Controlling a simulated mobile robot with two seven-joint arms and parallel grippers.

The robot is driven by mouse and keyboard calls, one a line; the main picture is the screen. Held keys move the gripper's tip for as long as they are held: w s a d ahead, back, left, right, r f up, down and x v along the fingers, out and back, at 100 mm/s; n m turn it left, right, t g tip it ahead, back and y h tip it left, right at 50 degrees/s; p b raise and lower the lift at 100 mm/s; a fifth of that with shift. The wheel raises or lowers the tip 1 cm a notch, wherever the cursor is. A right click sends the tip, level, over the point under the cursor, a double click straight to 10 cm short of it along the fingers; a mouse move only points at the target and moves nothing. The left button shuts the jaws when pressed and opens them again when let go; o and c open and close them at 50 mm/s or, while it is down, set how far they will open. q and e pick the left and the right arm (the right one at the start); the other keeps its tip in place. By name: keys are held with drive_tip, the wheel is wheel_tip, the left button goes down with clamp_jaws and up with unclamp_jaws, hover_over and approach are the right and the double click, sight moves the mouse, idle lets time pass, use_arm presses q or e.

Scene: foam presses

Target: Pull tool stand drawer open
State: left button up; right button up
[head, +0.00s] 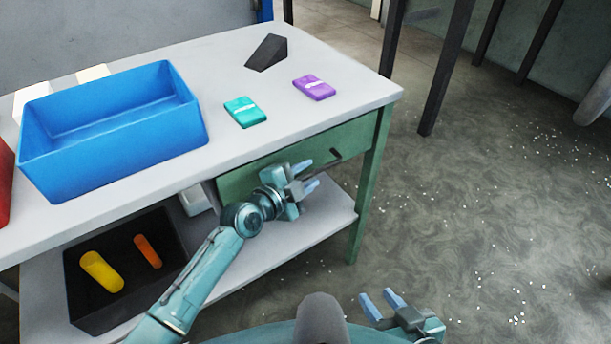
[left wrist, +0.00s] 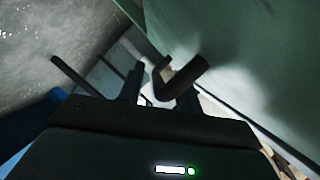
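The tool stand is a grey-topped bench with a green drawer front (head: 356,142) under its right part. The drawer looks shut, flush beneath the top. Its dark bar handle (head: 328,160) sticks out from the front, partly hidden by my left gripper. My left gripper (head: 307,175) is at the handle with its fingers apart. In the left wrist view, the handle (left wrist: 185,76) shows just beyond the open fingers (left wrist: 160,92); I cannot tell if they touch it. My right gripper (head: 381,304) is open and empty, low in front of the bench.
On the top are a blue bin (head: 120,135), a teal box (head: 245,111), a purple box (head: 314,87) and a dark wedge (head: 267,52). A black tray (head: 90,318) with yellow and orange pieces sits on the lower shelf (head: 318,222).

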use_arm(q)
drive_tip(key=shift+c, duration=0.2)
clamp_jaws()
idle(0.3)
drive_tip(key=shift+s, duration=0.1)
